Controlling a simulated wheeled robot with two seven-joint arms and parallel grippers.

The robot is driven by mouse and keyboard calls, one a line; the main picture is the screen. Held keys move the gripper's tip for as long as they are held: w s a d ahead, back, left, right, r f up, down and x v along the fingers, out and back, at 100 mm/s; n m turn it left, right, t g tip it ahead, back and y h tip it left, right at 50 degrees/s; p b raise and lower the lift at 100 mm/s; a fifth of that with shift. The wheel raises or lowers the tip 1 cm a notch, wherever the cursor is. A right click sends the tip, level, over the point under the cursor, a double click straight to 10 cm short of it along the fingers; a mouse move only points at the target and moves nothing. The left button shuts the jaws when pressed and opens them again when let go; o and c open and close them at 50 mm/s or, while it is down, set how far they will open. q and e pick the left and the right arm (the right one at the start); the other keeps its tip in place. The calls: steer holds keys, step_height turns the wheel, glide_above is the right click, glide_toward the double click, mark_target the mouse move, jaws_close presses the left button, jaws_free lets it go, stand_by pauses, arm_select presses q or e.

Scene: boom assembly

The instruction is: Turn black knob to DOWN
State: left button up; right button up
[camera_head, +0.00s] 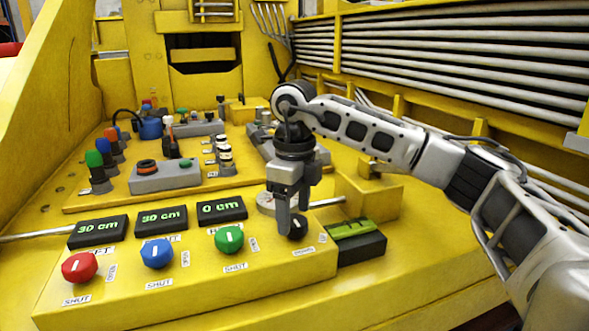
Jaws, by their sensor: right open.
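The black knob (297,231) sits at the right end of the yellow control box (190,275), with a small white mark on it. My right gripper (291,222) points down over it, its two fingers apart. One finger hangs at the knob's left and the other behind it to the right; I cannot tell whether they touch it. My left gripper is not in view.
Red (80,267), blue (157,253) and green (229,239) knobs stand in a row left of the black one. Displays behind them read 30 cm, 30 cm and 0 cm. A black box with a green screen (352,229) is at the right. Joysticks (98,172) stand behind.

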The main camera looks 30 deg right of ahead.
mark_target(294, 220)
arm_select(q)
steer(key=p, duration=0.1)
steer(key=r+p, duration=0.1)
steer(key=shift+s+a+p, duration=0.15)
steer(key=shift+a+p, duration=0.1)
steer(key=shift+p, duration=0.05)
arm_select(e)
step_height(294, 220, up, 15)
steer(key=shift+f, duration=0.15)
